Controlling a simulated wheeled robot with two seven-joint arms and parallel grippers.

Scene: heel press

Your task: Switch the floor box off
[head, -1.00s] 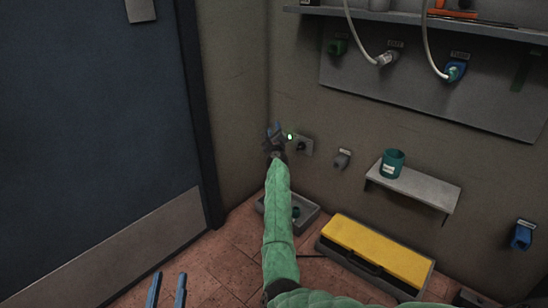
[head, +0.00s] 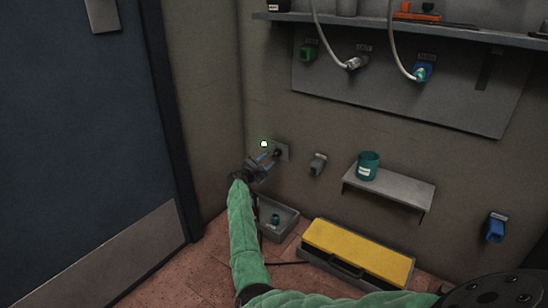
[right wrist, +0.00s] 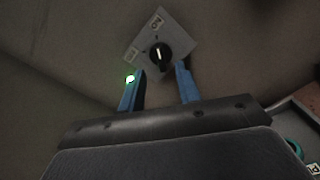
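A wall plate (head: 283,150) with a black rotary knob (head: 277,153) sits low on the wall near the corner. A lit green lamp (head: 264,144) is to its left. In the right wrist view the knob (right wrist: 159,56) has a pale pointer line, and the plate (right wrist: 147,37) has small labels I cannot read. My right gripper (head: 267,158) is open, its blue fingers (right wrist: 162,73) either side of and just below the knob in that view; contact is unclear. A yellow-topped box (head: 357,250) with a black handle stands on the floor. My left gripper is out of view.
A grey tray (head: 285,220) holding a teal item lies on the floor below the plate. A small shelf (head: 400,188) carries a teal cup (head: 367,166). Grey (head: 318,163) and blue (head: 496,227) wall fittings are to the right. A dark door (head: 75,130) is at left.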

